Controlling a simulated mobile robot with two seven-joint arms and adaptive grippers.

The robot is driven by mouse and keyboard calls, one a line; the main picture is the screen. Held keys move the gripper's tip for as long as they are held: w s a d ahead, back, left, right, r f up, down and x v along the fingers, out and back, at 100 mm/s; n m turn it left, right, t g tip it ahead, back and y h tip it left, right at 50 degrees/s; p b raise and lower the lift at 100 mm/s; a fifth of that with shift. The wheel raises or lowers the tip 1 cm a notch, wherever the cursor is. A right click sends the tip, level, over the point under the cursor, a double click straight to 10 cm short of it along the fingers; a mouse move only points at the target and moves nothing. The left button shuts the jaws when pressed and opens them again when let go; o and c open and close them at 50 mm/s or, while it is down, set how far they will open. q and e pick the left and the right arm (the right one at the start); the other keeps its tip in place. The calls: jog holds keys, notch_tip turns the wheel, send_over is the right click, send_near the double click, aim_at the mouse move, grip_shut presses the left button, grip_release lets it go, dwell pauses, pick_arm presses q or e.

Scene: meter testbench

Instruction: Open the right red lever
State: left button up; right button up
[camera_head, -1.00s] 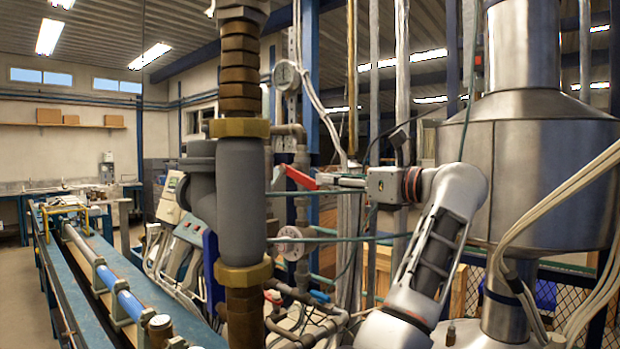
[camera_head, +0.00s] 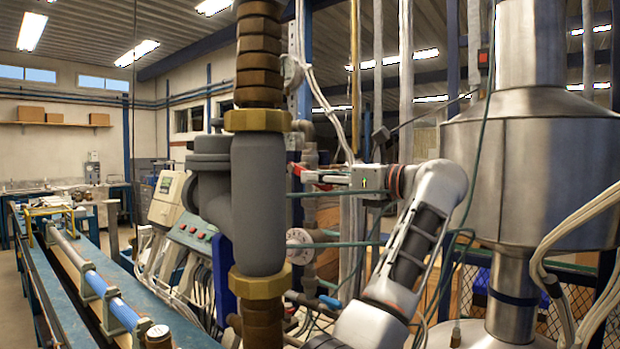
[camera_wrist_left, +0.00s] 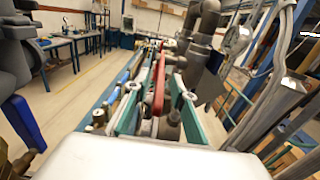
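A red lever (camera_head: 310,177) is beside the pipework, just right of the thick grey vertical pipe, which hides part of its surroundings. My left gripper (camera_head: 335,181) reaches it from the right, fingers pointing left at the lever. In the left wrist view the red lever (camera_wrist_left: 159,86) lies lengthwise between the two fingers of my left gripper (camera_wrist_left: 162,78). The fingers stand apart, with a gap visible on each side of the lever. Whether a fingertip touches it I cannot tell. My right gripper is not in view.
The thick grey pipe (camera_head: 259,205) with brass collars stands close in front, left of the lever. A round dial (camera_head: 299,246) and thin green rods are near the gripper. A large steel tank (camera_head: 530,165) stands right. A blue bench (camera_head: 180,315) runs along the left.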

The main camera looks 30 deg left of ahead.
pick_arm(q)
jog(key=shift+a, duration=0.15)
grip_shut()
